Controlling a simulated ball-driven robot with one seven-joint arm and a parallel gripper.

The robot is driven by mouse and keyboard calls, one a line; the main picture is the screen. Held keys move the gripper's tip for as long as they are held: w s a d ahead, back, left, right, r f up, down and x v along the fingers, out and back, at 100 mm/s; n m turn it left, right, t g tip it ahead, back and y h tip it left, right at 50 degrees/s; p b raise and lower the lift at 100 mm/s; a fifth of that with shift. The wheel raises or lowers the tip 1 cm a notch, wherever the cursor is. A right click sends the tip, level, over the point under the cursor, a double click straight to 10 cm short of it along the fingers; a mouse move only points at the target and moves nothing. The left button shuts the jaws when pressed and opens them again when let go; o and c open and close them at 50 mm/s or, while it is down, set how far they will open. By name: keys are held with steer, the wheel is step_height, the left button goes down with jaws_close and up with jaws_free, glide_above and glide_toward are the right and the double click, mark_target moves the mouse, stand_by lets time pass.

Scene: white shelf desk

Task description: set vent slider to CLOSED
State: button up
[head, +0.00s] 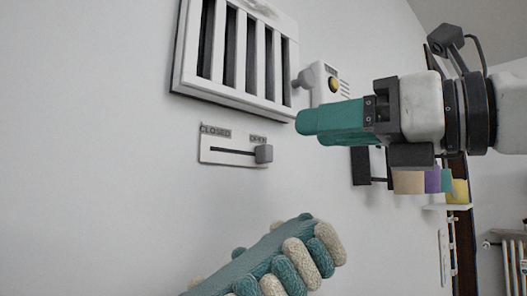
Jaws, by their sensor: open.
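The vent slider (264,154) is a small grey knob at the right end of a dark horizontal slot, by the OPEN label. Its white plate (228,158) is on the wall and has a CLOSED label (215,131) at its left end. My gripper (308,123) has teal fingers that point left. In the picture it is up and to the right of the knob, with a visible gap between them. The fingers overlap from this side, and nothing shows held in them.
A white vent grille (240,50) is above the plate. A white box with a yellow button (333,83) is partly behind my gripper. A knobbly teal and cream object (275,262) is at the bottom. Books (410,182) stand at right. The wall left of the plate is clear.

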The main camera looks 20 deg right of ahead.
mark_target(270, 147)
steer(key=shift+w+a+m+h+p, duration=0.2)
steer(key=shift+w+h+p, duration=0.35)
steer(key=shift+w, duration=1.45)
steer(key=shift+w+a+m+h+p, duration=0.25)
steer(key=shift+w+h+p, duration=0.25)
steer(key=shift+w, duration=1.55)
steer(key=shift+w+a+m+h+p, duration=0.2)
steer(key=shift+w+h+p, duration=0.35)
steer(key=shift+w, duration=1.45)
jaws_close()
